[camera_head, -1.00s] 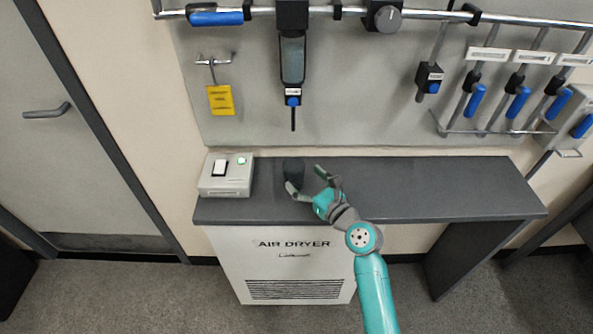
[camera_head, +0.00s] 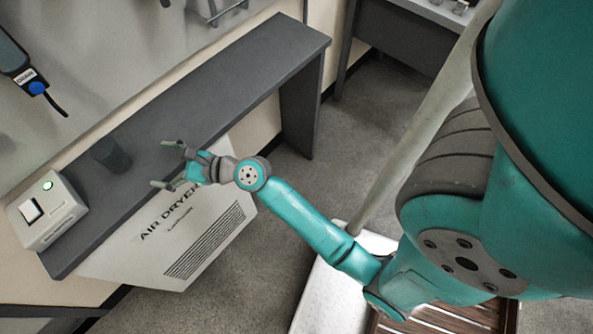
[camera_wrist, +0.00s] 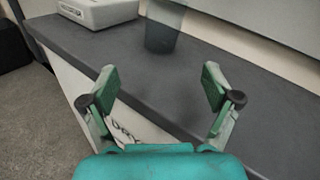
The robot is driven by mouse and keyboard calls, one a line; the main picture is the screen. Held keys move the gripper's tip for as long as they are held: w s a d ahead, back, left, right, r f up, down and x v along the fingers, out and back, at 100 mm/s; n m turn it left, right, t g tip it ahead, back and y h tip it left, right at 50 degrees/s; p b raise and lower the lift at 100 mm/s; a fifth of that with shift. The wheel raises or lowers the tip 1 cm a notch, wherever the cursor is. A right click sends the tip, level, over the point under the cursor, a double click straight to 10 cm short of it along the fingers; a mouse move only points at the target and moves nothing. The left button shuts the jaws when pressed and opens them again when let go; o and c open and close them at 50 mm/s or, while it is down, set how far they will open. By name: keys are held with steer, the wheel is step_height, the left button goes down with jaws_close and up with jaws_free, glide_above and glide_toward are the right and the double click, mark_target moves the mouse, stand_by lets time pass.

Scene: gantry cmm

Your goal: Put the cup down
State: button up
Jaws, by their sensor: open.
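The cup (camera_head: 111,155) is dark, grey and see-through. It stands upright on the dark grey shelf (camera_head: 235,72), close to the wall side. In the wrist view the cup (camera_wrist: 163,28) is beyond the fingertips, its top cut off by the frame edge. My gripper (camera_head: 167,164) is open and empty, apart from the cup and to its right in the head view. The wrist view also shows the fingers (camera_wrist: 158,88) spread wide with nothing between them.
A white box (camera_head: 48,212) with a switch and green light stands on the shelf left of the cup. The air dryer (camera_head: 190,225) is under the shelf. A tool (camera_head: 25,70) hangs on the wall panel. The shelf right of the cup is clear.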

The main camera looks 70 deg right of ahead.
steer(key=s+a+f+n+g+h, duration=0.15)
steer(key=s+f+n, duration=0.35)
steer(key=s, duration=0.6)
steer(key=s+f+n+g+h, duration=0.1)
steer(key=s+f+n+h, duration=0.2)
steer(key=s+n, duration=0.65)
steer(key=s+a+r+n, duration=0.1)
steer(key=s+r+n, duration=0.3)
steer(key=s+n, duration=0.4)
steer(key=s+r+n, duration=0.4)
steer(key=s+n, duration=0.4)
steer(key=s, duration=0.3)
steer(key=shift+a, duration=0.4)
